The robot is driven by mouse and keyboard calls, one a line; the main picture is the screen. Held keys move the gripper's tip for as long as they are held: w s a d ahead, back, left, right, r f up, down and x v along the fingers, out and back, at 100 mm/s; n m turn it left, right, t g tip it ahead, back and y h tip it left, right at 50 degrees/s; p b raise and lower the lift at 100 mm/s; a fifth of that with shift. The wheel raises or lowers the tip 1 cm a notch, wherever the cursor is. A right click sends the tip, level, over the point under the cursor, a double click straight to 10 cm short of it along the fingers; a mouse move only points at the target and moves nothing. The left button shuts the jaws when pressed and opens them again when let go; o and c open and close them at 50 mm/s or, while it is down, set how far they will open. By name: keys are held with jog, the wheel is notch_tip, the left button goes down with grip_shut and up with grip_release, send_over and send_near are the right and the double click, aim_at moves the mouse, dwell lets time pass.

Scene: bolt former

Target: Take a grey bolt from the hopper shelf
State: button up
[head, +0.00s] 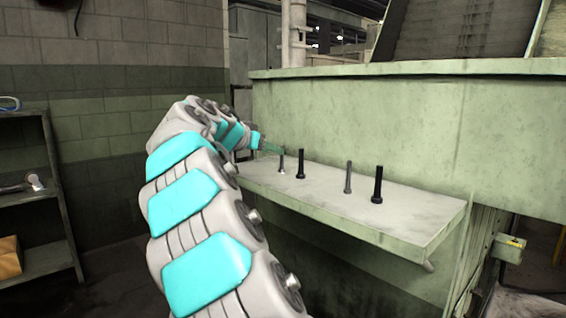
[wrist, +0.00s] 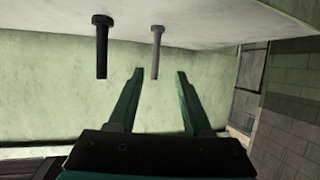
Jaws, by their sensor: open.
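Two grey bolts and two black bolts stand upright, heads down, in a row on the pale hopper shelf (head: 330,205) in the head view. The far grey bolt (head: 281,164) is at the row's far left end; the other grey bolt (head: 348,178) stands between the black ones. My gripper (head: 279,149) is by the far grey bolt. In the wrist view, which is upside down, my gripper (wrist: 158,72) is open and empty. A grey bolt (wrist: 156,52) shows in line with the gap between its fingers, its free end near fingertip level. Whether it is between them in depth is unclear.
A black bolt (head: 300,164) stands close to the far grey bolt and shows left of the fingers in the wrist view (wrist: 102,48). Another black bolt (head: 377,186) is nearer. The green machine wall (head: 400,125) rises behind the shelf. A rack (head: 45,262) stands left.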

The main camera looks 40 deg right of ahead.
jog(key=x, duration=0.5)
jog(key=shift+s+d, duration=0.2)
jog(key=shift+d, duration=0.3)
jog(key=shift+c, duration=0.2)
grip_shut()
